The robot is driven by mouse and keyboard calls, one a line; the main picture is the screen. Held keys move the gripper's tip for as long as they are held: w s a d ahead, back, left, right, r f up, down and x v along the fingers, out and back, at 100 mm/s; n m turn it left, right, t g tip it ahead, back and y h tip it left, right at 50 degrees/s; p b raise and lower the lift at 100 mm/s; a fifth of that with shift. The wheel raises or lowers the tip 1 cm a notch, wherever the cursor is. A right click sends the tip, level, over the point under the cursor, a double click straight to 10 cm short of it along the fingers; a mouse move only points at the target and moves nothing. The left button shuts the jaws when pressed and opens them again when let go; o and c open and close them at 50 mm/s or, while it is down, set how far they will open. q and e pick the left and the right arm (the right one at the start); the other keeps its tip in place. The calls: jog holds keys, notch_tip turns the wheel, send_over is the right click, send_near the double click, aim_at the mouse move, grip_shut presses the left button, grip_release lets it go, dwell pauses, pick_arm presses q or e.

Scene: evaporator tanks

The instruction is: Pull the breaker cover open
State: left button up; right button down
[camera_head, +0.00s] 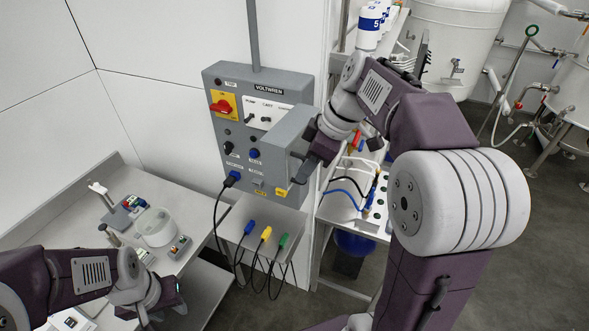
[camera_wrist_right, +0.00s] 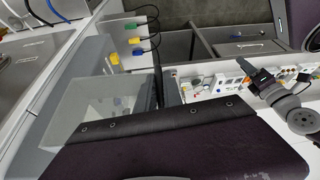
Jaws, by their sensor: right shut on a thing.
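The grey control panel (camera_head: 225,125) is mounted on the white wall in the head view. Its grey breaker cover (camera_head: 287,132) is at the lower right and stands out from the panel face. My right gripper (camera_head: 308,160) is at the cover's right side, shut on its edge or handle; the arm hides the exact contact. My left gripper (camera_head: 172,298) is low at the left, over the bench edge, away from the panel. Its jaw opening is unclear.
Blue, yellow and green plugs (camera_head: 265,233) with black cables hang on a small shelf below the panel. A rack with cables (camera_head: 350,185) stands close right of my right gripper.

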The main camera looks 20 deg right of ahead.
jog(key=shift+s+d, duration=0.25)
jog(key=shift+d, duration=0.95)
jog(key=c, duration=1.5)
grip_release()
jog(key=v, duration=0.9)
jog(key=shift+w, duration=0.1)
